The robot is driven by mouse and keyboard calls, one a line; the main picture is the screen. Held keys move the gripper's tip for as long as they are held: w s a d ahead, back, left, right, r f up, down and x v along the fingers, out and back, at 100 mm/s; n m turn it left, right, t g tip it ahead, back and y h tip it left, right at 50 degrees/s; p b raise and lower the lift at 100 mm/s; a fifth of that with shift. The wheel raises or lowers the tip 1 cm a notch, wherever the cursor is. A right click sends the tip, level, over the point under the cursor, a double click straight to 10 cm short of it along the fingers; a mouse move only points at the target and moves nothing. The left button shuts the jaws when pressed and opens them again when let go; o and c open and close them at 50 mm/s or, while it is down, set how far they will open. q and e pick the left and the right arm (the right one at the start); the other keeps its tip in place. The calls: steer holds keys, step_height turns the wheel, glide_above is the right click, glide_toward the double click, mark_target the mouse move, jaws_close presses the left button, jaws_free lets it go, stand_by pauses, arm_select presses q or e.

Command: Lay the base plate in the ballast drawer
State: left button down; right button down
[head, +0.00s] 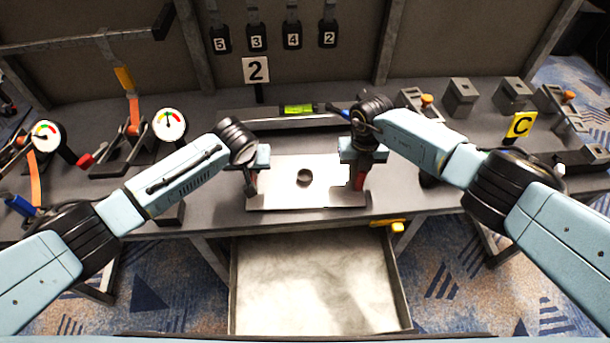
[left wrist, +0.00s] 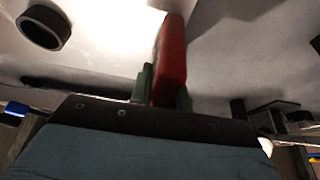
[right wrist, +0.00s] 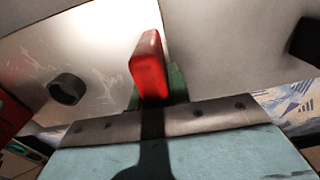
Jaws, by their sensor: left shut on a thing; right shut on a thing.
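The base plate (head: 328,190) is a pale, shiny metal sheet with a dark round ring near its middle. It is level over the bench top; I cannot tell whether it touches the bench. My left gripper (head: 251,182) is shut on its left side and my right gripper (head: 359,178) on its right side. A red upright piece shows at each gripper, in the left wrist view (left wrist: 170,62) and in the right wrist view (right wrist: 149,65). The ballast drawer (head: 236,290) is pulled out below the bench front. Its pale floor shows bare.
A yellow piece (head: 388,225) sits at the bench's front edge, right above the drawer. A spirit level (head: 298,109) lies behind the plate.

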arm_select(q)
steer(key=shift+r, duration=0.15)
arm_select(e)
steer(key=shift+w+r, duration=0.1)
steer(key=shift+r, duration=0.05)
